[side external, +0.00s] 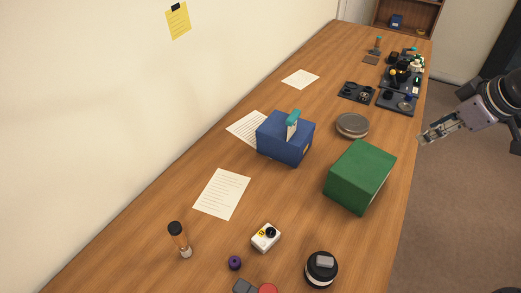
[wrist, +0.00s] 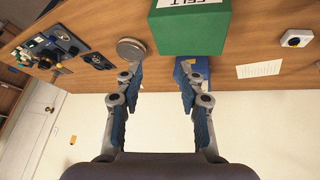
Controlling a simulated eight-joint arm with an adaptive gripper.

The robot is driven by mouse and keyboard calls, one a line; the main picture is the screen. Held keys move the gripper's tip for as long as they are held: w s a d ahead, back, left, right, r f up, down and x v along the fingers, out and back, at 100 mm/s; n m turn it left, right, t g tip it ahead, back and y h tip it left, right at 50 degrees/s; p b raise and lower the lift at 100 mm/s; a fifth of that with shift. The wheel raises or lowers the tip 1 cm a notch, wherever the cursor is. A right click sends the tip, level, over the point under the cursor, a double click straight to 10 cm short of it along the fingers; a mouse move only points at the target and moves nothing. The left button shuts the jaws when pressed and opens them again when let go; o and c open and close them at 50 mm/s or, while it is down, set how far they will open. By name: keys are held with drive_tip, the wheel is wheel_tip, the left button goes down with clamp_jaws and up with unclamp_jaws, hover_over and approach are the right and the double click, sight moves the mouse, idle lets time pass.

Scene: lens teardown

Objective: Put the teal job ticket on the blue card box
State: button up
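The blue card box (side external: 283,147) stands on the wooden bench near its middle. A pale upright piece with a teal top (side external: 293,117), apparently the teal job ticket, stands on top of the box; whether it rests on the lid or in a slot, I cannot tell. My gripper (side external: 421,138) is off the bench's right edge, well apart from the box. In the wrist view my gripper (wrist: 159,75) has its fingers spread, with nothing between them. Part of the blue box (wrist: 200,67) shows there beyond the green box; the ticket is not clearly visible in that view.
A green box (side external: 360,176), labelled FELT in the wrist view (wrist: 190,28), stands between my gripper and the blue box. A round grey tin (side external: 352,126) is behind it. Paper sheets (side external: 222,193) lie on the left. Dark trays of parts (side external: 398,101) are farther back.

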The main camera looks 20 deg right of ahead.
drive_tip(key=s+d+f+m+t, duration=0.1)
drive_tip(key=s+d+f+m, duration=0.1)
drive_tip(key=s+f+m, duration=0.2)
drive_tip(key=shift+s+f, duration=0.8)
drive_tip(key=shift+s, duration=0.05)
